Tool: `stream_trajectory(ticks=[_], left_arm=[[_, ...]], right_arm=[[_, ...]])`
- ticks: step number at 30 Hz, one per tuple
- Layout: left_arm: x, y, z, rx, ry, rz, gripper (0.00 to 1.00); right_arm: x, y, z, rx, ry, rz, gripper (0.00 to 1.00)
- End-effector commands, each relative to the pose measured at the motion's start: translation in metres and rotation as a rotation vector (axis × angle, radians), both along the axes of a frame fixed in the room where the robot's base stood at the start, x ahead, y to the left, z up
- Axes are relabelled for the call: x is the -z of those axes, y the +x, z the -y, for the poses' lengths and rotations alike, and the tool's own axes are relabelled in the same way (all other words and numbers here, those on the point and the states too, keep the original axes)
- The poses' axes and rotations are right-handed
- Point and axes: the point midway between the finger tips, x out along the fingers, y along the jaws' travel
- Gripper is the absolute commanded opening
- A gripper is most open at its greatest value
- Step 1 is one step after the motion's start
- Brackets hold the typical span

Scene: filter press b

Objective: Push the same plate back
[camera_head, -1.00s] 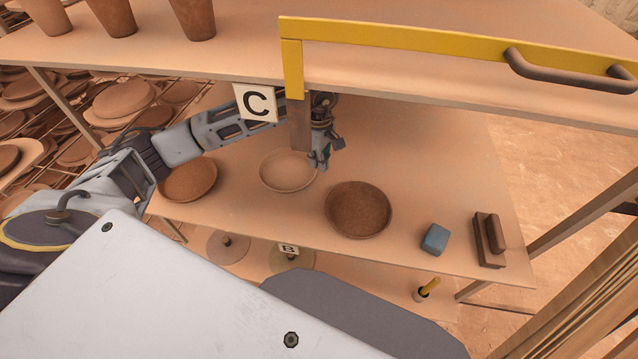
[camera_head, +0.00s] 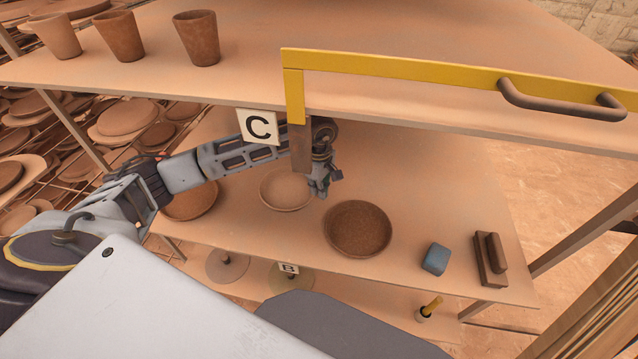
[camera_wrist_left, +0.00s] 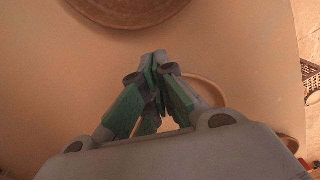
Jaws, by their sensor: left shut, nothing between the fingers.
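Three round plates rest on the lower shelf board in the head view: a brown one (camera_head: 190,203) at left, a pale one (camera_head: 286,190) in the middle and a dark brown one (camera_head: 358,229) at right. The pictures do not show which is "the same plate". My left gripper (camera_head: 321,190) is shut and empty, beside the right rim of the pale plate; contact cannot be told. In the left wrist view its closed fingers (camera_wrist_left: 158,58) hide part of a pale rim (camera_wrist_left: 212,92), and a brown plate (camera_wrist_left: 125,8) shows at the top edge. My right gripper is not in view.
A blue block (camera_head: 435,258) and a brown block tool (camera_head: 490,258) lie right of the plates.

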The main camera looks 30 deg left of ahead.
Motion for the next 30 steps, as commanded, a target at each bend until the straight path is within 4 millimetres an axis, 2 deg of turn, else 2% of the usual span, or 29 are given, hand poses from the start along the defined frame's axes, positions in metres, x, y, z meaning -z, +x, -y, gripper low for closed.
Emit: stream_trajectory(ticks=[9, 15, 30], left_arm=[[0.041, -0.001, 0.000, 0.000, 0.000, -0.003, 0.00], [0.057, 0.000, 0.000, 0.000, 0.000, -0.002, 0.00], [0.062, 0.000, 0.000, 0.001, 0.001, 0.000, 0.00]], right_arm=[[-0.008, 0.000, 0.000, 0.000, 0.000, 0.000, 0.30], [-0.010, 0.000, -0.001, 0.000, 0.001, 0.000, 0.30], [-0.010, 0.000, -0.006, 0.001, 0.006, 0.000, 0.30]])
